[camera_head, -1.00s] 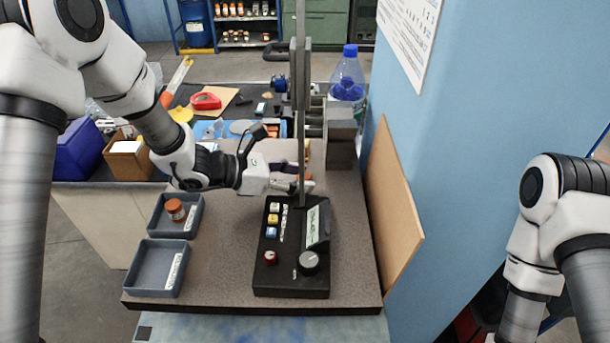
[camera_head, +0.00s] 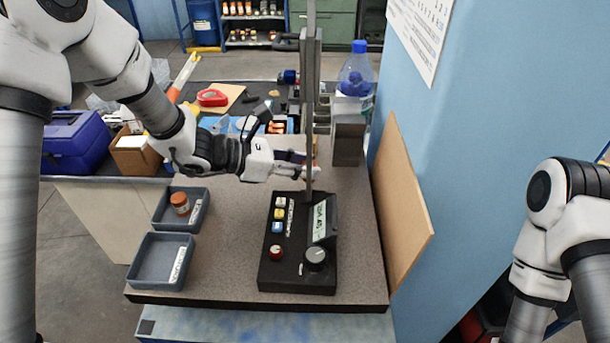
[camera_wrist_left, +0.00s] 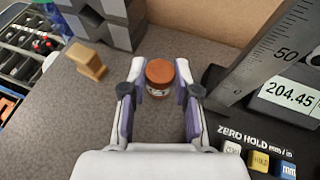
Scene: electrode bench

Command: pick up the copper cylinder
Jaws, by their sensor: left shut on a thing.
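A small copper cylinder (camera_wrist_left: 159,78) with a pale label stands between the fingers of my left gripper (camera_wrist_left: 160,92) in the left wrist view. The fingers are shut on it, one on each side, near their tips. In the head view my left gripper (camera_head: 306,166) is at the far side of the black gauge base, and the gauge's upright column hides most of the held cylinder. A similar copper cylinder (camera_head: 180,203) sits in the farther grey tray (camera_head: 163,218) on the left. My right arm shows at the right edge, but its gripper is out of view.
The black gauge base (camera_head: 272,274) and its tall metal column (camera_head: 310,100) stand close to the gripper. A nearer grey tray (camera_head: 148,272) is empty. Grey blocks (camera_head: 347,143) stand behind right. A small wooden block (camera_wrist_left: 88,62) lies left of the cylinder.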

